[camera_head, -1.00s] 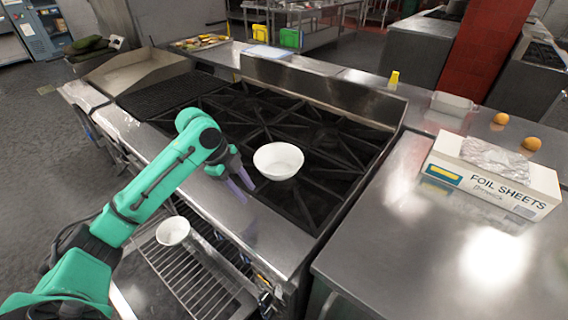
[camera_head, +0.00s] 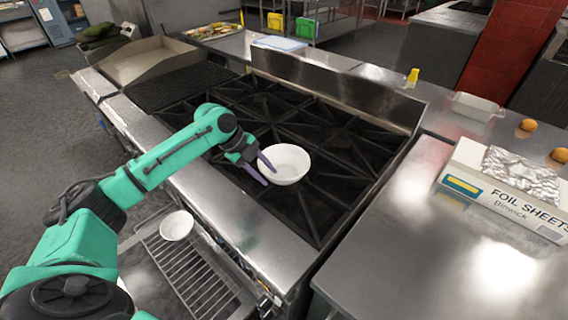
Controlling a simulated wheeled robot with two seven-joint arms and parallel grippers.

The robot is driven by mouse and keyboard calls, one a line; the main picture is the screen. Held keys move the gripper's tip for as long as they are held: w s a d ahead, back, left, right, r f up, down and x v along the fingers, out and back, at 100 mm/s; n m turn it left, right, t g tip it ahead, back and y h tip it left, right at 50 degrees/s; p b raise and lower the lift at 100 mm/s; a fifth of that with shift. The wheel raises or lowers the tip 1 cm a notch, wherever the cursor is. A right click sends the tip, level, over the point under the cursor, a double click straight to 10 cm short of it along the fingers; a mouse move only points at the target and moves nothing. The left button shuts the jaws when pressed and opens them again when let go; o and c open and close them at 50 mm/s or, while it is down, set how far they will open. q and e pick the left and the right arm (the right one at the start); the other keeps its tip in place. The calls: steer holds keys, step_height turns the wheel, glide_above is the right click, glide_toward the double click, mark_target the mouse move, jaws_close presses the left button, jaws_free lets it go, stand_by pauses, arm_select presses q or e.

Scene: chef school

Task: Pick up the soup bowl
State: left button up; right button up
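A white bowl (camera_head: 288,165) sits upright on the black grates of the stove. A second, smaller-looking white bowl (camera_head: 177,226) stands lower down, by the wire rack in front of the stove. I cannot tell from looks alone which is the soup bowl. My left gripper (camera_head: 270,173) is at the left side of the stove bowl, with its two purple fingers spread. One finger overlaps the bowl's left rim in the picture and the other is just outside it. I cannot tell whether they touch. My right gripper is not in view.
The stove (camera_head: 334,133) has a raised steel back ledge. A steel counter (camera_head: 400,240) on the right holds a foil sheets box (camera_head: 505,195), a clear container (camera_head: 475,107) and orange round items (camera_head: 528,125). The wire rack (camera_head: 195,275) sticks out low in front.

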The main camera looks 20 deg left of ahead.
arm_select(q)
steer(key=shift+d+f, duration=0.25)
steer(key=shift+f, duration=0.15)
jaws_close()
stand_by(1.1)
